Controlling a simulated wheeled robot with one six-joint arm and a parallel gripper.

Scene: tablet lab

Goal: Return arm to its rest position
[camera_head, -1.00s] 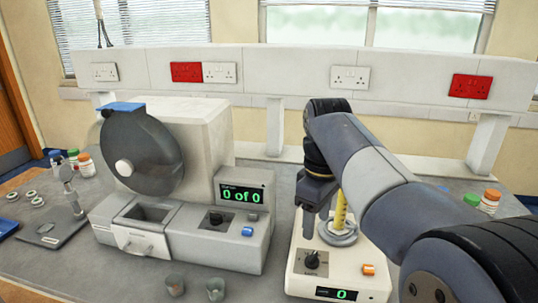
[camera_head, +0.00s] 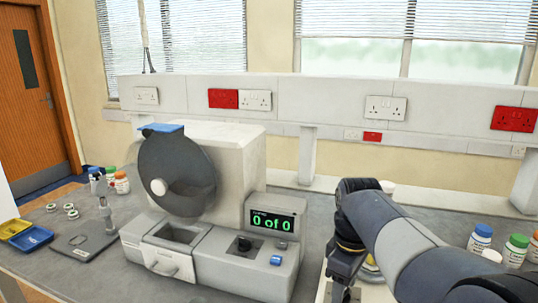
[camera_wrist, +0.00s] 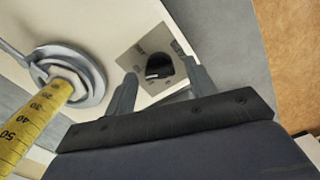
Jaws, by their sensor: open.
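My arm reaches in from the right in the head view, and my gripper (camera_head: 343,278) points down over the right-hand machine (camera_head: 323,290). The arm hides most of that machine. In the wrist view my gripper (camera_wrist: 163,92) has its two fingers apart with nothing held between them. A black knob (camera_wrist: 159,66) on the machine's panel shows beyond the fingers. A yellow graduated tube (camera_wrist: 35,118) stands on a round grey base (camera_wrist: 91,72) to the left of the fingers, apart from them.
Bottles (camera_head: 516,250) stand at the right. Blue (camera_head: 30,239) and yellow (camera_head: 12,228) trays lie at the far left. The wall ledge (camera_head: 320,100) runs behind.

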